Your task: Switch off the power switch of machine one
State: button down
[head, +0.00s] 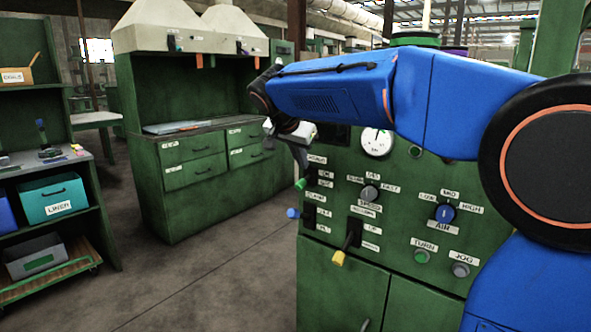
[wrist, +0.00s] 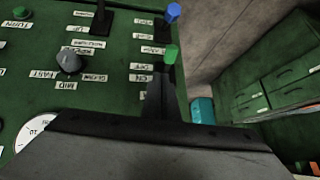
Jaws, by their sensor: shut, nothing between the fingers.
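The green machine (head: 345,275) stands at the right with a control panel on its front. A lever with a green tip (head: 300,184) sticks out at the panel's left edge, beside small ON and OFF labels. In the wrist view the green-tipped lever (wrist: 171,54) stands just beyond my fingers. Which label the lever points to is not clear. My gripper (head: 304,164) is shut and empty, pointing down just above the green tip. In the wrist view my gripper (wrist: 160,97) shows its dark fingers close to the lever; whether they touch it I cannot tell.
A blue-tipped lever (head: 292,213) sits just below the green one, and a yellow-tipped lever (head: 338,259) lower right. Knobs, a round gauge (head: 377,142) and buttons fill the panel. A green hooded cabinet (head: 190,185) stands at the left; the floor between is clear.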

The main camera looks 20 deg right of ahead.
jog(key=a+f+v, duration=0.1)
jog(key=v, duration=0.8)
jog(key=shift+s+a, duration=0.25)
jog(key=shift+s, duration=0.25)
jog(key=s+d+f+n+g+y, duration=0.1)
jog(key=s+d+f+n, duration=0.2)
jog(key=s+d+f, duration=0.35)
jog(key=s+d+f+n+y, duration=0.25)
jog(key=s+f, duration=0.45)
jog(key=s, duration=0.4)
jog(key=s+d+f+n+y, duration=0.1)
jog(key=s+f+n, duration=0.3)
jog(key=s+f, duration=1.1)
jog(key=shift+f+n, duration=0.35)
jog(key=shift+f, duration=0.3)
jog(key=shift+d+y, duration=0.15)
jog(key=shift+y, duration=0.1)
